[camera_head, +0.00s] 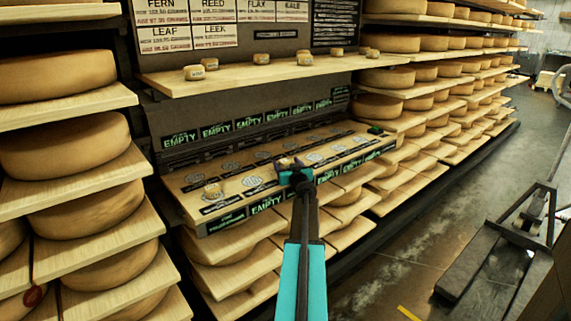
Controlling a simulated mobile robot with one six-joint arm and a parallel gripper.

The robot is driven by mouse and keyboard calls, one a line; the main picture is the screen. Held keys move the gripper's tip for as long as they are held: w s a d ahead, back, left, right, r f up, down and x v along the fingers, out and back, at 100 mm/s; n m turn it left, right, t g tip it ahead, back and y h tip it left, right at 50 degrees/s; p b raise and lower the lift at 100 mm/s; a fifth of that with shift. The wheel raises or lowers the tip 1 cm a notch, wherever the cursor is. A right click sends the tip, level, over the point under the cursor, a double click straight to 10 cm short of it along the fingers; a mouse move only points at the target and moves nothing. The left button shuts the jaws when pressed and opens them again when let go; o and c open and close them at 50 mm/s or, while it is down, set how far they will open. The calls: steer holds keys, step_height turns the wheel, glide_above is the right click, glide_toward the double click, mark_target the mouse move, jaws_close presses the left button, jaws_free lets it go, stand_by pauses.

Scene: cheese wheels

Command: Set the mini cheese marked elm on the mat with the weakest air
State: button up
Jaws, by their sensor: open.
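Several mini cheeses stand on the upper wooden shelf (240,75): one at the left (194,72), one behind it (210,63), one in the middle (261,58), one to its right (304,58), and others further right (337,51). Their marks are too small to read. Another mini cheese (213,189) sits on the lower board (190,183) at its left end. Round printed mats (252,181) lie in rows on this board. My gripper (294,172) is open over the board's middle. A small tan thing (285,162) shows just beyond it; whether they touch is unclear.
Signs reading FERN, REED, FLAX, KALE, LEAF and LEEK (187,38) hang above the upper shelf. Green EMPTY displays (216,131) line the lower board's back and front. Racks of large cheese wheels (65,140) flank it. Open floor and a pallet truck (500,245) are at right.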

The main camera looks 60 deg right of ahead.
steer(key=b+v, duration=0.1)
steer(key=v, duration=0.9)
steer(key=shift+s+a, duration=0.15)
steer(key=shift+a, duration=0.05)
stand_by(0.9)
